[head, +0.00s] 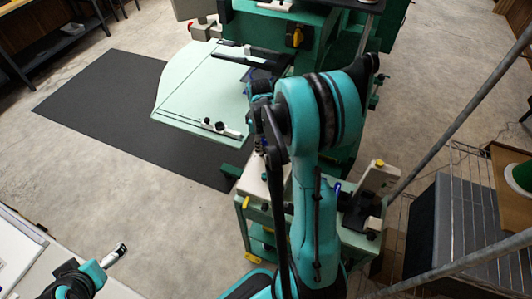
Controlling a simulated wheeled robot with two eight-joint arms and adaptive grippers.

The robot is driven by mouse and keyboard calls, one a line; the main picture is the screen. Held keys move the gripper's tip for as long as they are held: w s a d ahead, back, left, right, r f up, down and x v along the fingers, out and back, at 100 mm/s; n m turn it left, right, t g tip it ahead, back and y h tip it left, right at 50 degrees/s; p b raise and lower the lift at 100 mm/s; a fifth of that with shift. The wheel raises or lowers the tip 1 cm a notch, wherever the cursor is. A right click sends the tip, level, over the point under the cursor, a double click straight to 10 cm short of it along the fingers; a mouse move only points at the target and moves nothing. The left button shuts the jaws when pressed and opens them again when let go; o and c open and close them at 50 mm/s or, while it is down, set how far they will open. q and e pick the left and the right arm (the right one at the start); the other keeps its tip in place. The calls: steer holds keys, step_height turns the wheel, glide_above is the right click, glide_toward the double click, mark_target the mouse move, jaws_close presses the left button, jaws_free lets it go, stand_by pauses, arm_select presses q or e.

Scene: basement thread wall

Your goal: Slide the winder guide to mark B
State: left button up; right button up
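A flat black bar (232,60) lies over the back of the table. I cannot tell which part is the winder guide, and no letter B is readable. My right gripper (262,80) is dark and small at the table's right side, partly hidden by my teal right arm. I cannot tell whether it touches anything or how its fingers stand.
A black mat (98,105) lies on the concrete floor left of the machine. A lower green cabinet (252,222) stands in front of it. A wire rack (465,205) and slanted grey poles are at the right. A light bench (22,250) fills the lower left corner.

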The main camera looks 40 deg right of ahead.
jaws_close()
steer(key=shift+a, duration=0.15)
steer(key=shift+s+a, duration=0.45)
steer(key=shift+a, duration=0.35)
steer(key=o, duration=0.6)
jaws_free()
steer(key=shift+r, duration=0.1)
